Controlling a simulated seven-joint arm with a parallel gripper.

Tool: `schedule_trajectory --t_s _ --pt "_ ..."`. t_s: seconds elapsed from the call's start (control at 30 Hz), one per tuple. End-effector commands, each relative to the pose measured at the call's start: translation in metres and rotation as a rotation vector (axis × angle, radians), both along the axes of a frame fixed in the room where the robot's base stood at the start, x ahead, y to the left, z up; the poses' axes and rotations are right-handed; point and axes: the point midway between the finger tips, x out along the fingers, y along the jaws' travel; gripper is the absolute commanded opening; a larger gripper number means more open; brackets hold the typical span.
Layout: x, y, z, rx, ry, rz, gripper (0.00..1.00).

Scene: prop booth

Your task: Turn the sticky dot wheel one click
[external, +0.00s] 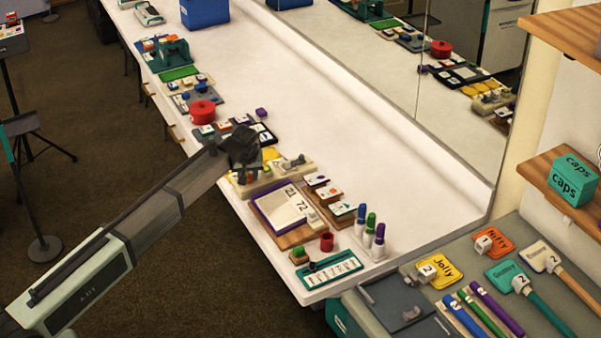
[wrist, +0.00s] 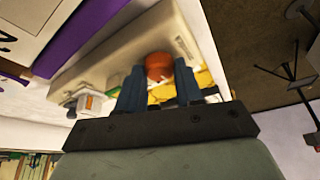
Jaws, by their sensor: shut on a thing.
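In the wrist view an orange-red rounded piece (wrist: 158,65), which looks like the sticky dot wheel, sits between the two dark fingers of my gripper (wrist: 159,82). The fingers are shut on it. It stands at a beige base (wrist: 100,65) that has yellow parts beside the fingers. In the external view my gripper (external: 250,170) is down at the beige base (external: 296,167) near the counter's front edge. My arm and gripper hide most of the wheel there, and its dots cannot be made out.
A purple-edged number board (external: 262,207) lies just right of the base. A red round tin (external: 202,111) and several small stamps stand to the left. Marker bottles (external: 369,232) stand further right. The counter (external: 330,120) is clear toward the mirror.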

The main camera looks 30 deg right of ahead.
Motion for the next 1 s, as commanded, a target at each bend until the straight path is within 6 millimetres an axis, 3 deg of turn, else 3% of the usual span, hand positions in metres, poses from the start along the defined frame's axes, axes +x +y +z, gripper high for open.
schedule_trajectory --t_s 0.2,0.23,0.47,0.77,1.0 --pt "-0.002 0.001 -0.001 0.002 0.004 -0.001 0.05" --pt "-0.002 0.001 -0.001 0.001 0.004 -0.001 0.38" --pt "-0.001 0.0 0.0 0.0 0.002 -0.001 0.6" --pt "-0.001 0.0 0.002 0.0 0.001 -0.001 0.61" --pt "-0.011 0.005 0.027 -0.002 0.0 -0.002 0.61"
